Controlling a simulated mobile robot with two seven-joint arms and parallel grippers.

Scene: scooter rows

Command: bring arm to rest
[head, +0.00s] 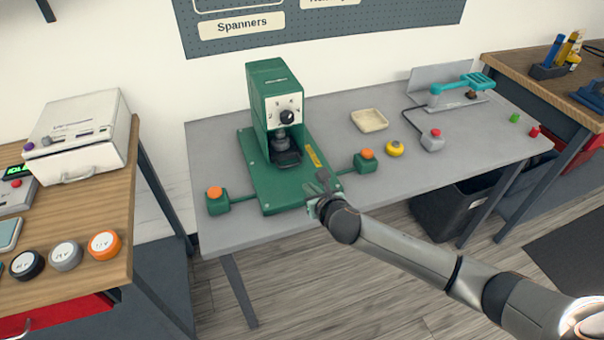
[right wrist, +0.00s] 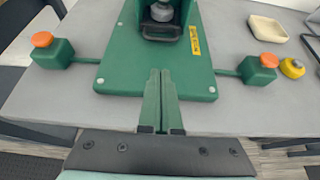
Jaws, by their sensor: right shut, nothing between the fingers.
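My right arm comes in from the lower right in the head view. Its gripper (head: 318,190) is at the front edge of the green press (head: 276,112). In the right wrist view the two green fingers of the right gripper (right wrist: 160,75) lie together, shut and empty, over the front of the press's base plate (right wrist: 120,75). I cannot tell whether they touch the plate. My left gripper is not in view.
The press stands on a grey table (head: 220,140) with orange-topped button boxes (head: 216,202) (head: 365,160) on either side. A cream tray (head: 369,120), a yellow round piece (head: 395,149) and a teal-handled device (head: 462,85) are to the right.

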